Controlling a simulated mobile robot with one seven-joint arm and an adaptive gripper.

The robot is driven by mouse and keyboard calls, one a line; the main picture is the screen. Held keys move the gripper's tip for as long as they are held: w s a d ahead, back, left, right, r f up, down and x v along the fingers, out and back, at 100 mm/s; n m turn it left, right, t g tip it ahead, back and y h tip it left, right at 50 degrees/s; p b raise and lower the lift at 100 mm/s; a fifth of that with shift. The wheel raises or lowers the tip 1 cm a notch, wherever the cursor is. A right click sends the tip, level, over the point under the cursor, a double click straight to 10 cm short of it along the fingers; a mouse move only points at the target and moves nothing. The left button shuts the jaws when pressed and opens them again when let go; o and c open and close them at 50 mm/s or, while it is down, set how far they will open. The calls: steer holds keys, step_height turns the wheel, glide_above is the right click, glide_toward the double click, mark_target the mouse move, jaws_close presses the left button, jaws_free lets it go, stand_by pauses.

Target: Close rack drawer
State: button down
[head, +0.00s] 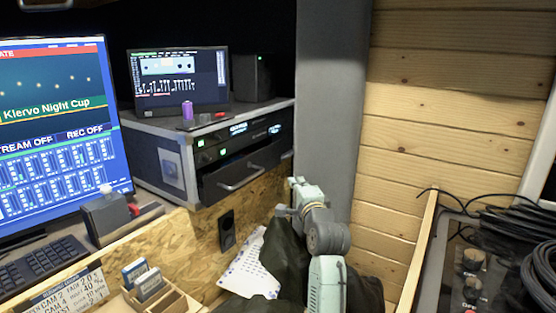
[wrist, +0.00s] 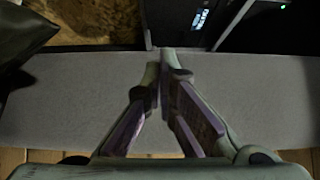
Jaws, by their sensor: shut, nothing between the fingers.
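The rack drawer (head: 243,172) is the dark lower front of the equipment rack (head: 165,160) in the head view, with a pale bar handle (head: 240,181). It seems to stand a little out from the rack face, with a dark gap above its front edge. My gripper (wrist: 163,55) is shut and empty in the wrist view, fingertips together over a grey surface and near the rack's dark edge. In the head view my arm's end is right of the drawer, in front of the grey pillar, and looks apart from the handle. Its fingertips are hard to make out there.
A monitor (head: 180,78), a dark speaker box (head: 252,77) and a purple spool (head: 187,110) stand on the rack. A chipboard panel (head: 180,238) runs below. A grey pillar (head: 330,100) rises behind my arm. Black cables (head: 500,235) lie at right.

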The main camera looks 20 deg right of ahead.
steer(key=w, duration=0.1)
steer(key=p, duration=0.3)
glide_toward(275, 161)
steer(key=w+d, duration=0.1)
steer(key=d, duration=0.2)
steer(key=shift+w+a+r+p, duration=0.1)
steer(key=shift+w+a+p, duration=0.45)
steer(key=shift+w, duration=0.35)
steer(key=shift+w+a+p, duration=0.45)
steer(key=shift+w+a, duration=0.25)
steer(key=shift+w, duration=0.15)
steer(key=shift+w, duration=0.1)
